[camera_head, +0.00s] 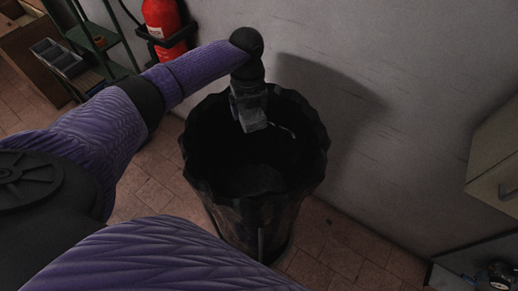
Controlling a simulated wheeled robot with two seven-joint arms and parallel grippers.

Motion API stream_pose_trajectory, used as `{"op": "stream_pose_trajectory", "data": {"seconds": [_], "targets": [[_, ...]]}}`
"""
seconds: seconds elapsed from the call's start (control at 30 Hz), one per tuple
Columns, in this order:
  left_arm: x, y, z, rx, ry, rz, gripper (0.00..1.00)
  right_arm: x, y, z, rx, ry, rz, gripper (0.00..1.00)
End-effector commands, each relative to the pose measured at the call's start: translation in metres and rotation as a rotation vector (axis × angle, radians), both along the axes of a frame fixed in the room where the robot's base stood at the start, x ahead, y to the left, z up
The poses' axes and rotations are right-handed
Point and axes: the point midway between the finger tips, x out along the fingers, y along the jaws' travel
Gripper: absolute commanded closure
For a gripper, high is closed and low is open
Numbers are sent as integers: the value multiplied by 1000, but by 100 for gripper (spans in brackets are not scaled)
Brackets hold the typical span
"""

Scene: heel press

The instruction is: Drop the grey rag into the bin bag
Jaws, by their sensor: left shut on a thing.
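The black bin bag (313,167) lines a round bin standing on the floor against the wall, its crinkled rim open upward. My left gripper (258,124) points down over the bag's mouth, near the wall side of the rim. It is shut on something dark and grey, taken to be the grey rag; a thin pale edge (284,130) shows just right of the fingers. The rag's full shape is hidden by the gripper and the dark inside of the bag. My right gripper is out of view.
A red fire extinguisher (164,27) hangs at the back left, beside a green shelf rack (104,42) with a grey tray (58,57). A pale cabinet (494,160) stands at the right edge. The tiled floor (335,250) right of the bin is clear.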

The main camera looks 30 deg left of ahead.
Motion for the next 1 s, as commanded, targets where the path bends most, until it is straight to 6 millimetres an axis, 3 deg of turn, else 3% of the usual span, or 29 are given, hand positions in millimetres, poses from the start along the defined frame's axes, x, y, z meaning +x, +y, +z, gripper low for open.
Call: {"op": "stream_pose_trajectory", "data": {"seconds": [0.2,0.23,0.3,0.57,0.8,1.0], "targets": [[0,0,0,0,0,0,71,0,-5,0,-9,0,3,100],[0,0,0,0,0,0,12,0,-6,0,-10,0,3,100],[0,0,0,0,0,0,0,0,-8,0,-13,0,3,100],[0,0,6,0,-1,0,0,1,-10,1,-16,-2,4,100],[1,0,64,0,-5,-1,0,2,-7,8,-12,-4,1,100],[1,0,96,0,-1,0,0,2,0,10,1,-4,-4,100]]}}
